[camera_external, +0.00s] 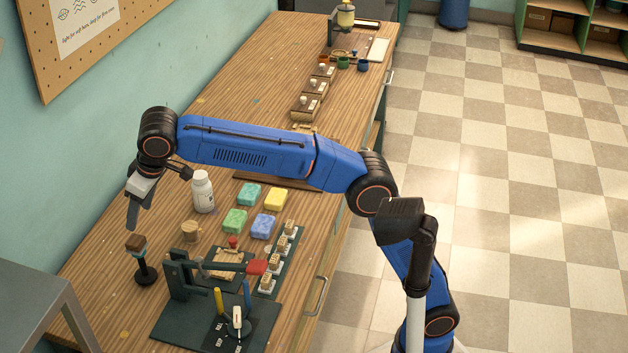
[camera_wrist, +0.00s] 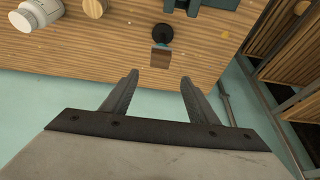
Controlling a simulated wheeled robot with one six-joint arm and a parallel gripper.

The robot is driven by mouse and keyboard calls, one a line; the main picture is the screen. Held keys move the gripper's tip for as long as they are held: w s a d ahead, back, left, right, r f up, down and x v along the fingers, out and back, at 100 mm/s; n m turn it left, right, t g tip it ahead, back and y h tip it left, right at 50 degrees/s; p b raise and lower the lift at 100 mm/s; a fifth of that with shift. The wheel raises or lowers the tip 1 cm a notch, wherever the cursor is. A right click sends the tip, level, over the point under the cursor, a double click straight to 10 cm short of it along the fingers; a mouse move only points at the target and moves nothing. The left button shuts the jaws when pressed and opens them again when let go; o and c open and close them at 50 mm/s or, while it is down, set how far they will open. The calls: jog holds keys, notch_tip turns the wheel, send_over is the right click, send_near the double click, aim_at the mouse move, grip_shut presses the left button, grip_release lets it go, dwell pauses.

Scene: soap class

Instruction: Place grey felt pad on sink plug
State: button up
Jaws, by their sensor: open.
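My gripper (camera_external: 137,208) is open and empty above the wall side of the wooden table; its two fingers also show in the wrist view (camera_wrist: 159,77). Just below it stands an upright piece with a black round base, a thin stem and a brown block with a teal band (camera_external: 136,243). In the wrist view the brown block (camera_wrist: 160,57) lies just beyond the fingertips, apart from them, with the black base (camera_wrist: 163,33) farther off. I cannot make out for certain a grey felt pad or a sink plug in either view.
A white bottle (camera_external: 203,191) and a wooden cylinder (camera_external: 190,230) stand nearby. Several coloured soap bars (camera_external: 249,193) lie beyond. A dark green fixture (camera_external: 177,275) with a red handle stands nearer the camera. The wall (camera_external: 45,170) is close on the left.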

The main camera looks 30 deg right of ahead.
jog(key=shift+v, duration=1.05)
jog(key=shift+w, duration=0.1)
jog(key=w+d+f+m, duration=0.1)
jog(key=w+d, duration=0.4)
jog(key=d, duration=0.5)
jog(key=w+d+m, duration=0.1)
jog(key=w+d, duration=0.4)
jog(key=d, duration=0.5)
jog(key=w+d+f+m+t+h, duration=0.1)
jog(key=d+f, duration=0.2)
jog(key=d, duration=0.8)
jog(key=d+f+m, duration=0.1)
jog(key=d+f, duration=0.2)
jog(key=d, duration=0.8)
jog(key=s+d+f+m+h, duration=0.1)
jog(key=s+d+f, duration=0.35)
jog(key=d, duration=0.45)
jog(key=s+d+f+m, duration=0.1)
jog(key=s+d+f, duration=0.2)
jog(key=d+f, duration=0.45)
jog(key=s+d+f+m+h, duration=0.1)
jog(key=s+d+f+m, duration=0.2)
jog(key=s+d+f, duration=0.9)
notch_tip(320, 180, down, 3)
jog(key=shift+s+r+t, duration=0.1)
jog(key=shift+s+t, duration=0.2)
jog(key=shift+s, duration=0.05)
